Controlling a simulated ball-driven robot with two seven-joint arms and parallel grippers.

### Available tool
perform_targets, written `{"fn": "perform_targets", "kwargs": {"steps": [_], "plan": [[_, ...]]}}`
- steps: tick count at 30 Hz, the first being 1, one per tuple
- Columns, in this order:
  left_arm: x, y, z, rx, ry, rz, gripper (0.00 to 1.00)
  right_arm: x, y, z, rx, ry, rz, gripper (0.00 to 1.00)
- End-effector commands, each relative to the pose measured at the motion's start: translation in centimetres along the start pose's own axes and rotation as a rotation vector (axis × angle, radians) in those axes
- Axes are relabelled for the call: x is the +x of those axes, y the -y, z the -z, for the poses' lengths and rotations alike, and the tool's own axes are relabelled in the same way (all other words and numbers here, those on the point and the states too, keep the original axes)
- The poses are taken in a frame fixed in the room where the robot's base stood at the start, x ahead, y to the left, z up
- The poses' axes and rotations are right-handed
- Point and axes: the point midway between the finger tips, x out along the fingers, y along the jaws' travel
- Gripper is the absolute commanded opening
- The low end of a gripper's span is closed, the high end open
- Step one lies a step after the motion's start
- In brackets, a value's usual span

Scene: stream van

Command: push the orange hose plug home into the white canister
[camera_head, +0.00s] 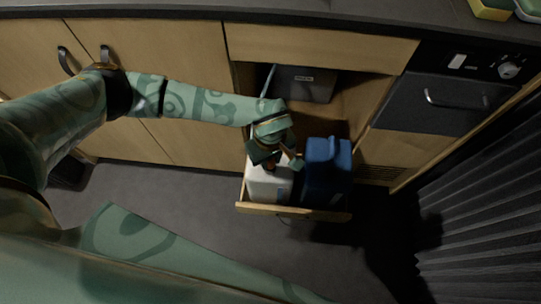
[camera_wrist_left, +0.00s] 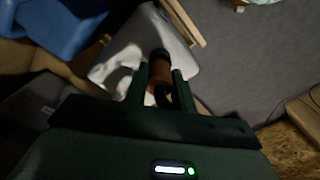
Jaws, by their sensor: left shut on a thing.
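The white canister (camera_head: 267,186) stands in a pulled-out drawer, its top partly hidden under my left gripper (camera_head: 279,157). In the left wrist view the canister (camera_wrist_left: 122,62) lies just beyond the fingers. My left gripper (camera_wrist_left: 160,82) is shut on the orange hose plug (camera_wrist_left: 160,72), which has a dark end pointing towards the canister. The plug is over the canister's top; I cannot tell whether its end is inside the opening. In the head view the plug is mostly hidden by the gripper. My right gripper is not in view.
A blue canister (camera_head: 327,172) stands close on the right in the same wooden drawer (camera_head: 290,211). A dark grey box (camera_head: 304,84) sits in the cabinet behind. An oven (camera_head: 450,101) is at the right. Grey floor (camera_head: 180,205) in front of the drawer is clear.

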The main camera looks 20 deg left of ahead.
Motion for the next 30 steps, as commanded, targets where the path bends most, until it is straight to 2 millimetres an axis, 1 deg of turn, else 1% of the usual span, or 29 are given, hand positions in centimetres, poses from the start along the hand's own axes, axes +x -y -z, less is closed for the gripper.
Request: {"fn": "perform_targets", "kwargs": {"steps": [5, 11, 12, 14, 15, 26, 27, 30], "plan": [[0.5, 0.0, 0.0, 0.000, 0.001, 0.001, 0.00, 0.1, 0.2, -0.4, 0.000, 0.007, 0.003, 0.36], [0.9, 0.0, 0.0, 0.000, 0.001, 0.001, 0.00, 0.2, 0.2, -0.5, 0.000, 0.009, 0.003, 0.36], [0.9, 0.0, 0.0, 0.000, 0.001, 0.001, 0.28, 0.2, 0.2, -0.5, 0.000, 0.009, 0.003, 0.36], [0.9, 0.0, 0.0, 0.000, 0.000, 0.000, 0.45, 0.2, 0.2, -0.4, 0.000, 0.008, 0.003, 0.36], [0.8, 0.0, 0.0, 0.000, 0.000, 0.000, 0.51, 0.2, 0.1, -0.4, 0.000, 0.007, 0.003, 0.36], [0.8, 0.0, 0.0, 0.000, 0.000, 0.000, 0.51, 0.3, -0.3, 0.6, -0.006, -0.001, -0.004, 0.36], [0.8, 0.0, 0.0, 0.000, 0.000, 0.000, 0.51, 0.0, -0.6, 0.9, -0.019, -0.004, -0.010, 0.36], [-2.0, -0.1, 0.1, 0.000, -0.005, -0.006, 0.51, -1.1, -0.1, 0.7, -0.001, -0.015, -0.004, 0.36]]}}
